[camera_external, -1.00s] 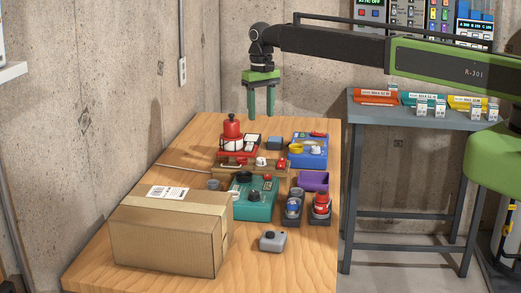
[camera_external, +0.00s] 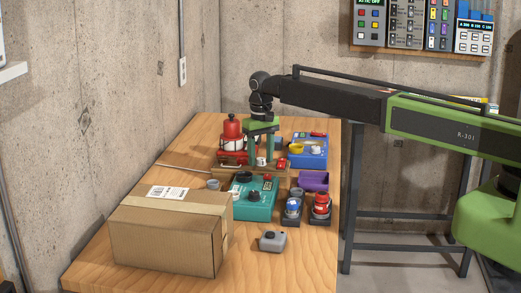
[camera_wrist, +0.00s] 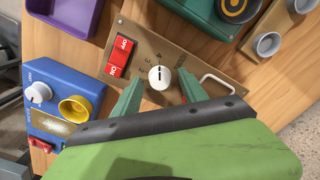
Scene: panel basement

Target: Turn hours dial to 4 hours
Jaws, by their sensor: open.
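The hours dial appears to be the white round knob (camera_wrist: 159,77) on a brown panel (camera_wrist: 200,65) with engraved marks; it also shows small in the external view (camera_external: 261,161). Numbers, including what look like 2, 3 and 4, run beside the knob in the wrist view. A dark mark shows on its face, but I cannot tell which number it points at. My gripper (camera_wrist: 160,86) is open, its two green fingers apart on either side of the knob in the picture. I see no contact. In the external view my gripper (camera_external: 261,160) hangs straight down over the panel.
The panel carries a red switch (camera_wrist: 119,57) and a metal handle (camera_wrist: 219,86). A blue box (camera_wrist: 62,97) with a white knob and yellow cup, a purple bin (camera_wrist: 66,13) and a teal device (camera_wrist: 222,22) stand close. A cardboard box (camera_external: 165,240) fills the table's front left.

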